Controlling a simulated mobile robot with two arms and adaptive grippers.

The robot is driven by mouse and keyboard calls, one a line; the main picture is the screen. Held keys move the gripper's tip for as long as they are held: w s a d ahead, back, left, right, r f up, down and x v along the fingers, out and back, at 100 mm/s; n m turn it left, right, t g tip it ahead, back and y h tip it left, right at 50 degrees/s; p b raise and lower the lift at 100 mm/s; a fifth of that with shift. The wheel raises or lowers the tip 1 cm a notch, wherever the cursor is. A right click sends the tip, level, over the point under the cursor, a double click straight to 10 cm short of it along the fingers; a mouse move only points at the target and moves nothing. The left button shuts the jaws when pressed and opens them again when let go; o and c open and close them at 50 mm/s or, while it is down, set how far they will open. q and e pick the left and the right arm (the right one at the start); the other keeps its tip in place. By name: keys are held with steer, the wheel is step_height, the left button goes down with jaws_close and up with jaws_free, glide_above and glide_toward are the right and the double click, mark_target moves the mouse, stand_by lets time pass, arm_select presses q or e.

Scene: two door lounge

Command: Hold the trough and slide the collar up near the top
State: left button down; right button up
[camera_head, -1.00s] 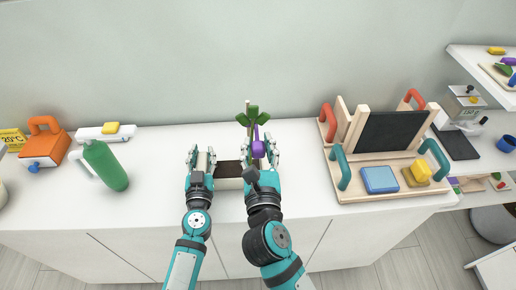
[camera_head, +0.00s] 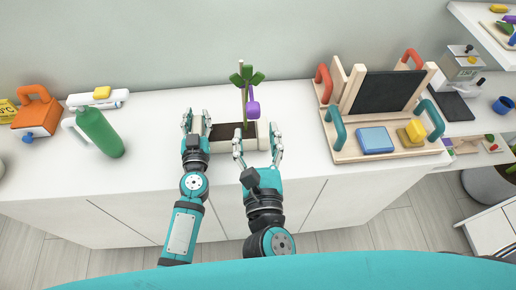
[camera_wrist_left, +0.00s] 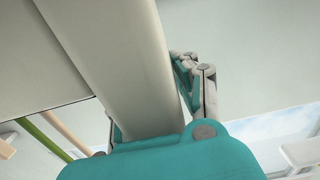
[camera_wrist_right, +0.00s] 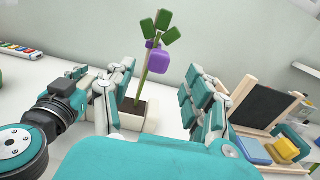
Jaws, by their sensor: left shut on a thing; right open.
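The trough (camera_head: 222,147) is a pale box with dark soil on the white counter. A plant with green leaves (camera_head: 246,75) stands upright in it beside a thin pale stake (camera_head: 241,68). The purple collar (camera_head: 253,108) is on the stem, a little below the leaves; it also shows in the right wrist view (camera_wrist_right: 156,62). My left gripper (camera_head: 196,118) is shut on the trough's left end; the trough wall fills much of the left wrist view (camera_wrist_left: 115,60). My right gripper (camera_head: 258,143) is open and empty, in front of the trough's right part, below and apart from the collar.
A green bottle (camera_head: 98,132) and an orange container (camera_head: 38,112) stand at left. A wooden frame with a dark panel (camera_head: 388,92), coloured handles and blocks stands at right. The counter is clear on both sides of the trough.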

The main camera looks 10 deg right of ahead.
steer(key=s, duration=0.3)
steer(key=shift+s, duration=0.4)
arm_select(q)
steer(key=c, duration=0.9)
jaws_free()
